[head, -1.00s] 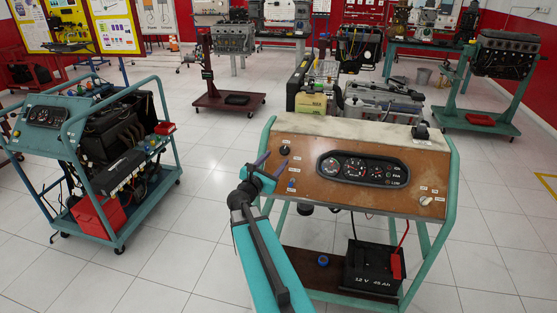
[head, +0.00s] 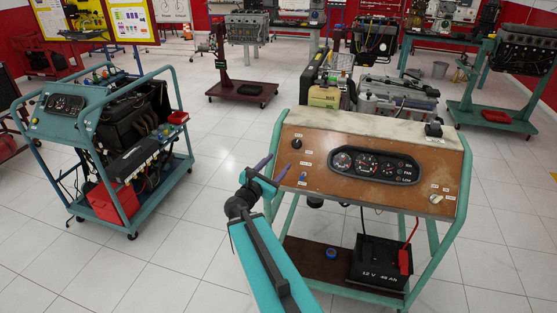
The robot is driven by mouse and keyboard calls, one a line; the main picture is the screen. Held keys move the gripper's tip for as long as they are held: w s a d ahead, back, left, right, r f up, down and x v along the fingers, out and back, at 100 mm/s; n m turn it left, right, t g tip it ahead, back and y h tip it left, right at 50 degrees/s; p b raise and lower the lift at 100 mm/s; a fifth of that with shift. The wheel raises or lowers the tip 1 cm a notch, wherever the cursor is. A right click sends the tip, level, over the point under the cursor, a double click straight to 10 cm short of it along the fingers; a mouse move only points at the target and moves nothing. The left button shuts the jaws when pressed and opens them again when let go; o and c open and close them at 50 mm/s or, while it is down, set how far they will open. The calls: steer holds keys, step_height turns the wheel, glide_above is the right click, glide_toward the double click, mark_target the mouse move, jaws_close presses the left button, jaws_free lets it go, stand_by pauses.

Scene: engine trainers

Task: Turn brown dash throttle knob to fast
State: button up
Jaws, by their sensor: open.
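The brown dash (head: 345,182) is a sloped panel on a teal wheeled stand, with a dark gauge cluster in its middle. A black knob (head: 296,143) sits at its upper left, a blue switch (head: 303,176) below that, and a pale knob (head: 435,199) at its lower right with small labels above. The labels are too small to read, so I cannot tell which knob is the throttle or where it points. My gripper (head: 273,168) is open and empty at the dash's left edge, below and left of the black knob. Its distance from the panel is unclear.
A black battery (head: 378,263) with a red cable stands on the stand's lower shelf. A blue trainer cart (head: 120,150) stands to the left, with clear tiled floor between. A teal engine stand (head: 492,115) is at the back right.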

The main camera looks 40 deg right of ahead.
mark_target(296, 145)
steer(key=shift+s+a, duration=0.1)
steer(key=shift+a, duration=0.2)
steer(key=shift+s+r, duration=0.1)
stand_by(0.3)
steer(key=f+h+b, duration=0.1)
steer(key=f+b, duration=0.1)
steer(key=b, duration=0.1)
steer(key=f+h+b, duration=0.2)
steer(key=b, duration=0.2)
steer(key=d+f+h+b, duration=0.1)
steer(key=f+b, duration=0.1)
steer(key=b, duration=0.2)
steer(key=shift+w, duration=0.4)
steer(key=shift+d+r, duration=0.1)
steer(key=p+x, duration=0.1)
steer(key=x, duration=0.3)
steer(key=p+x, duration=0.1)
steer(key=x, duration=0.4)
steer(key=p+x, duration=0.1)
steer(key=x, duration=0.3)
steer(key=shift+w+d+r, duration=0.15)
steer(key=shift+r, duration=0.25)
